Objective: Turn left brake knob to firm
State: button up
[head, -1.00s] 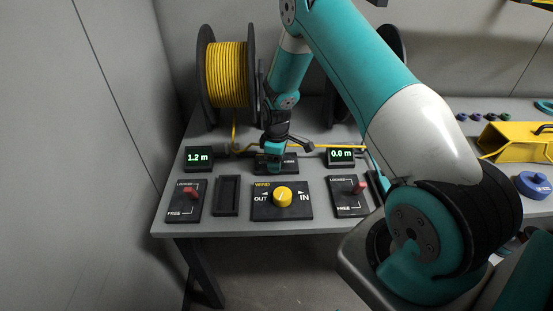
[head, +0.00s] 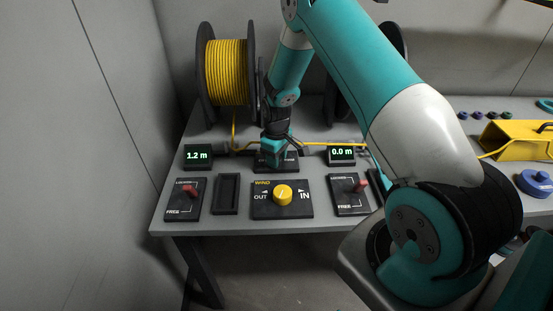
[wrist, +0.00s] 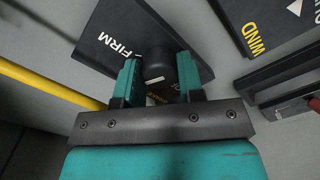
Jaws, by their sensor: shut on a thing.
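The brake knob (wrist: 156,68) is dark and round on a black panel (wrist: 100,38) in the wrist view. My gripper (wrist: 159,80) is shut on this knob, one teal finger on each side. The white word FIRM reads on the panel, left of the fingers. Other lettering is mostly hidden behind the gripper. A small white mark shows at the knob's near edge. In the head view my gripper (head: 275,158) is down at the small black panel (head: 291,164) behind the wind panel, and it hides the knob.
The wind panel (head: 262,207) with its yellow knob (head: 283,195) lies in front, between two red levers (head: 189,191) and (head: 360,185). Displays read 1.2 m (head: 197,156) and 0.0 m (head: 341,155). A yellow cable (wrist: 40,82) runs close behind the gripper.

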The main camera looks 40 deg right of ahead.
jog(key=m+b, duration=0.1)
jog(key=m, duration=0.3)
jog(key=shift+m, duration=1.9)
jog(key=o, duration=0.9)
notch_tip(320, 180, up, 18)
jog(key=shift+f+b, duration=0.25)
jog(key=shift+b, duration=0.7)
jog(key=shift+a, duration=0.15)
